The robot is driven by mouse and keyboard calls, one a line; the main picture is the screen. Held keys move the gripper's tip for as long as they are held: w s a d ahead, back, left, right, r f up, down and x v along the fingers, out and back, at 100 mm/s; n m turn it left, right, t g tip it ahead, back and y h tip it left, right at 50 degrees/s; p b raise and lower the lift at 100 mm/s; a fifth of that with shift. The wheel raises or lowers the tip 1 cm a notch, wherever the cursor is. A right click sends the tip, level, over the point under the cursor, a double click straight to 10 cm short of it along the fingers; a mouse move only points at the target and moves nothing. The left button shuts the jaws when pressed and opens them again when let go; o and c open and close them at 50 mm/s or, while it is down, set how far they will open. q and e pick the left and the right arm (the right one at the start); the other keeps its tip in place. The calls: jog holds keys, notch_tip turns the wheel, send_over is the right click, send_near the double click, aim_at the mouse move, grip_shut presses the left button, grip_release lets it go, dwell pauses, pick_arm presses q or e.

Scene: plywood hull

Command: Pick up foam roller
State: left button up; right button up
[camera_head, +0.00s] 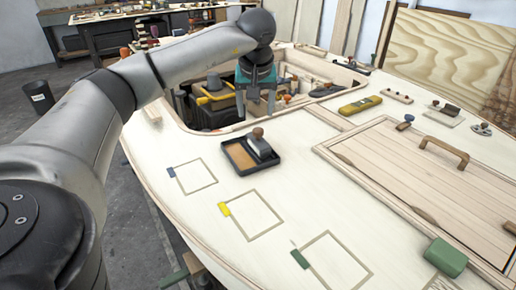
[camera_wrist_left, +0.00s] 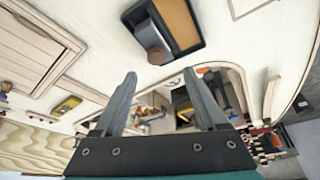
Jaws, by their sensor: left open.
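A black tray (camera_head: 229,165) with a tan bed lies on the pale plywood deck; the wrist view shows it at the top (camera_wrist_left: 193,48). On its right side sits a grey-white piece with a brown round knob (camera_head: 259,145), also in the wrist view (camera_wrist_left: 152,42). It may be the foam roller, but I cannot tell for sure. My left gripper (camera_head: 258,103) is open and empty, its fingers pointing down above the deck opening, behind the tray in the head view. The wrist view shows its spread fingers (camera_wrist_left: 160,76) with nothing between them. My right gripper is not in view.
An open well (camera_head: 208,106) with tools in it lies below the gripper. A yellow tool (camera_head: 360,106) lies to the right. A hatch with a wooden handle (camera_head: 443,151) and a green block (camera_head: 445,257) are farther right. Outlined rectangles mark the otherwise clear deck in front.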

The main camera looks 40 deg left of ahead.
aim_at(258, 131)
pick_arm(q)
jog(key=b+x, duration=0.1)
jog(key=x, duration=0.3)
jog(key=shift+s, duration=0.1)
jog(key=shift+w+f+b, duration=0.4)
jog(key=shift+f+b, duration=0.1)
jog(key=shift+f, duration=0.4)
jog(key=shift+b+x, duration=0.55)
jog(key=shift+x, duration=0.45)
jog(key=shift+b+x, duration=0.35)
jog(key=shift+x, duration=0.65)
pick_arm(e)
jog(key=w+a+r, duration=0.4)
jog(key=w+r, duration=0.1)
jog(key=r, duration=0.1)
pick_arm(q)
jog(key=shift+w+d, duration=0.1)
jog(key=shift+w, duration=0.05)
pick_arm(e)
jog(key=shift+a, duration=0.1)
pick_arm(q)
grip_shut()
